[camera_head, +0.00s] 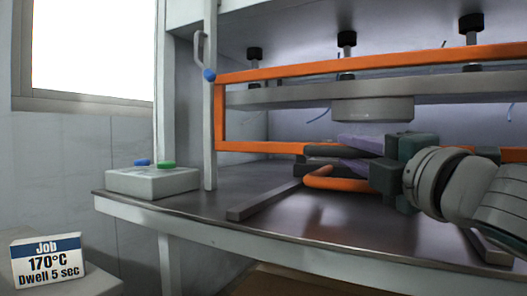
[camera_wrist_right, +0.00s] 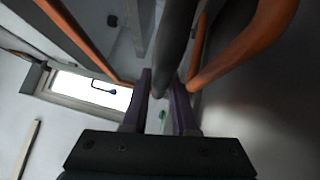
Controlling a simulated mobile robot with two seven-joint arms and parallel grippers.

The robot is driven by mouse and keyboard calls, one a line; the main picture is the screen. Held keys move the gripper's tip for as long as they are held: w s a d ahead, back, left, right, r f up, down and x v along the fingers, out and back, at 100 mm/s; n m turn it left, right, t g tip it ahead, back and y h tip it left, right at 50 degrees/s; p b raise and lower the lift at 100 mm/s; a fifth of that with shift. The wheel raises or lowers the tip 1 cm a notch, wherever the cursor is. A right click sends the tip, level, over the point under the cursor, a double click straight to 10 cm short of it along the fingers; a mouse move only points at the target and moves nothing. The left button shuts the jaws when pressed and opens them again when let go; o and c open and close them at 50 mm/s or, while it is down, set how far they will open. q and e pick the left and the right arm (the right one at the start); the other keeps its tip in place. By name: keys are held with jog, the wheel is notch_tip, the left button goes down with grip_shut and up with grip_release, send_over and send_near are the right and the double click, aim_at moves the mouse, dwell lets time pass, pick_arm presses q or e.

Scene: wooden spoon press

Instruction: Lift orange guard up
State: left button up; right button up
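The orange guard (camera_head: 262,147) is a rectangular frame across the front of the press, and its lower bar hangs a little above the table. A dark grey grip (camera_head: 325,152) sits on that lower bar; it also shows in the right wrist view (camera_wrist_right: 174,50). My right gripper (camera_head: 356,153) comes in from the right with purple fingers above and below the grip. In the right wrist view, the grip lies between the fingers (camera_wrist_right: 161,98). I cannot tell whether they press on it. My left gripper is out of view.
An orange loop handle (camera_head: 335,184) lies low beneath the right gripper. The press head (camera_head: 372,109) hangs behind the guard. A control box (camera_head: 153,182) with blue and green buttons stands at left. A job sign (camera_head: 47,261) is at lower left. The front table edge is clear.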

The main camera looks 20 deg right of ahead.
grip_shut()
dwell(1.0)
